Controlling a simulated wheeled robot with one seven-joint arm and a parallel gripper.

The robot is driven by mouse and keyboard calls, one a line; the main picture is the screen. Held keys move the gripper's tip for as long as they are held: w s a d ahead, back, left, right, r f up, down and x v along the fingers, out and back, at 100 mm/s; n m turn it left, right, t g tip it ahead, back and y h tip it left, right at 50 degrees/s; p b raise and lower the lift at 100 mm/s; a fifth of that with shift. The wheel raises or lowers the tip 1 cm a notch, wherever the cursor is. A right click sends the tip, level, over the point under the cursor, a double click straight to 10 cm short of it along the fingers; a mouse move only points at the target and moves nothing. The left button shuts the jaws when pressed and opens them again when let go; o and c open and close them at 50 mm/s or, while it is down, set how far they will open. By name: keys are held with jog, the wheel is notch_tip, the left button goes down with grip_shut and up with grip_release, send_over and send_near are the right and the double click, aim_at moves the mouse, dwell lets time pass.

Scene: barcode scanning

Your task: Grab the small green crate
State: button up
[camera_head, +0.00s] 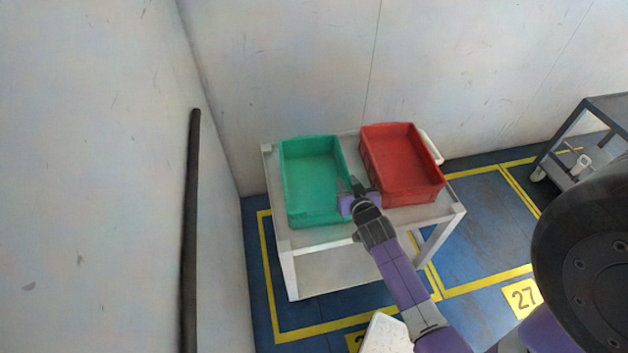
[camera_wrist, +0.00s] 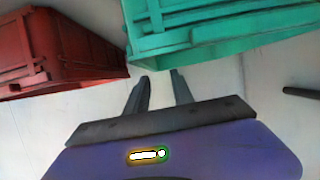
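The small green crate (camera_head: 312,178) sits on the left half of a light table and is empty. It also shows in the wrist view (camera_wrist: 215,35), at the upper right. My gripper (camera_head: 351,185) is at the right side of the green crate, near its front right corner. In the wrist view the two dark fingers (camera_wrist: 160,82) are apart with nothing visible between them. Their tips point toward the green crate's lower edge. Whether they touch it I cannot tell.
A red crate (camera_head: 402,163) stands right of the green crate on the same table (camera_head: 300,240); it shows at the left in the wrist view (camera_wrist: 55,45). A wall rises close behind. A dark cart (camera_head: 590,135) stands at the far right. Blue floor lies between.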

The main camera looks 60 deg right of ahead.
jog(key=shift+d+f+m+g, duration=0.15)
jog(key=shift+d+m+g, duration=0.15)
jog(key=shift+d, duration=0.75)
jog(key=shift+p+x, duration=0.65)
jog(key=shift+x, duration=3.1)
jog(key=shift+s, duration=0.1)
jog(key=shift+c, duration=0.2)
grip_shut()
